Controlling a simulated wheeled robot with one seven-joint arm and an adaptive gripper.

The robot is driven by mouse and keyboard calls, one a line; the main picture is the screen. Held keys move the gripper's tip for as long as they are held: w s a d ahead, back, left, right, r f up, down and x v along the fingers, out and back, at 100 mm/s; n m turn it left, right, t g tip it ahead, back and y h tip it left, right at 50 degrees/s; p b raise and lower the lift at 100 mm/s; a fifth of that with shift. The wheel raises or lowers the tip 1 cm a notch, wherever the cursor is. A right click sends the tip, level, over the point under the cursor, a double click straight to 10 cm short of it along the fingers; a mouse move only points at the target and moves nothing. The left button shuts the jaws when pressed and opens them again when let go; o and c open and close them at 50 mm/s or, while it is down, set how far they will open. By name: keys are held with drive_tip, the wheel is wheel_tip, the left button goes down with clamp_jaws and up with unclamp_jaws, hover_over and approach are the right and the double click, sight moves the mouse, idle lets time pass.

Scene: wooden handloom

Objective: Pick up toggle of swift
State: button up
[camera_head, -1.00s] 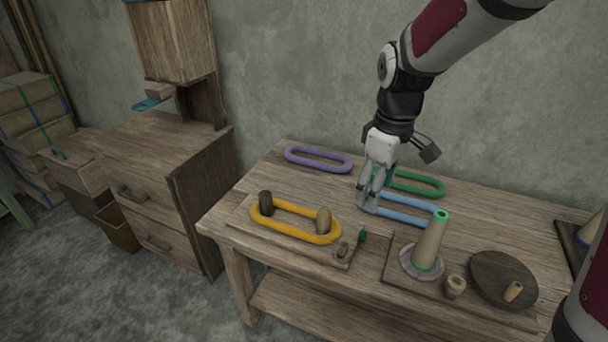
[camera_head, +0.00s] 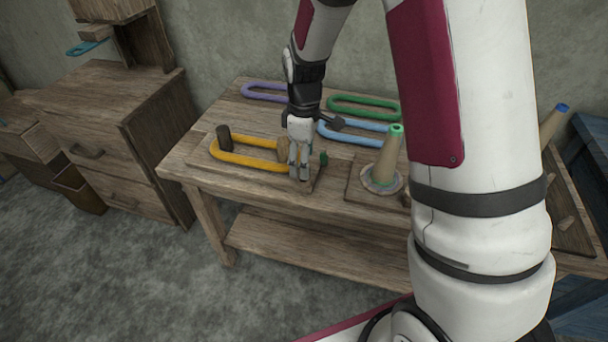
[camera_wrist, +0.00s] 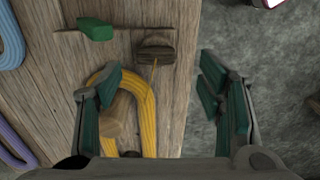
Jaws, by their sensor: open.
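The swift is a wooden board (camera_head: 262,174) with two pegs and a yellow skein (camera_head: 238,158) looped around them. In the wrist view, a small dark wooden block (camera_wrist: 155,51), which looks like the toggle, lies near the board's edge. A green piece (camera_wrist: 95,29) is left of it beside a thin rod; it shows in the head view (camera_head: 323,158) too. My gripper (camera_head: 299,176) hangs over the front right end of the swift. Its fingers (camera_wrist: 162,70) are open and empty, one on each side of the block's line. The gripper hides the block in the head view.
The nearer wooden peg (camera_wrist: 117,115) and the yellow skein sit close to my left finger in the wrist view. Purple (camera_head: 264,92), green (camera_head: 362,107) and blue (camera_head: 352,133) skeins lie behind. A cone (camera_head: 388,155) stands to the right. Open floor lies in front of the table.

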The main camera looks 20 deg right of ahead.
drive_tip(key=f, duration=0.5)
drive_tip(key=shift+w+d+f+b, duration=0.1)
drive_tip(key=shift+d+b, duration=0.2)
drive_tip(key=shift+b, duration=0.1)
drive_tip(key=c, duration=0.9)
